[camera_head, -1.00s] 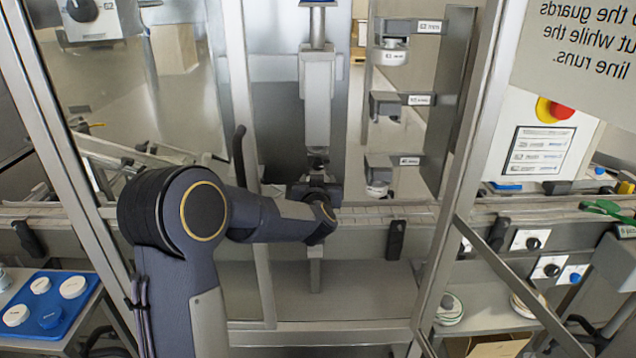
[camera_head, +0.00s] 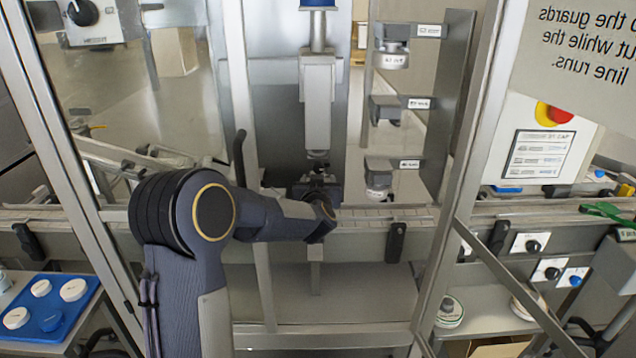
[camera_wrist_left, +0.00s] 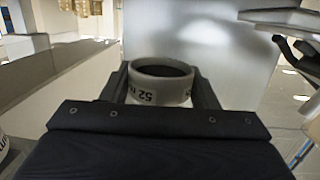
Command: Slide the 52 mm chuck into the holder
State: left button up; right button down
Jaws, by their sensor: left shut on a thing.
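The 52 mm chuck (camera_wrist_left: 160,88) is a grey open ring with dark lettering reading "52", seen in the left wrist view. My left gripper (camera_wrist_left: 160,92) is shut on it, with a dark finger at each side. In the head view my left gripper (camera_head: 317,183) is inside the guarded cell, just below the lower end of the grey vertical spindle (camera_head: 318,110). The chuck is not clearly visible there. I cannot tell whether it touches the spindle's holder end (camera_head: 318,154). My right gripper is not in view.
Metal guard posts (camera_head: 245,130) and the conveyor rail (camera_head: 375,243) border the arm. A blue tray (camera_head: 62,325) holds lids.

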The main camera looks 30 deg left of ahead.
pick_arm(q)
jog(key=shift+w+a, duration=0.1)
jog(key=shift+w, duration=0.1)
jog(key=shift+w+a, duration=0.3)
jog(key=shift+w, duration=0.15)
jog(key=shift+w, duration=0.15)
jog(key=shift+w+a+p, duration=0.3)
jog(key=shift+w, duration=0.05)
jog(key=shift+w, duration=0.2)
dwell(0.6)
jog(key=o, duration=1.1)
jog(key=shift+a, duration=0.1)
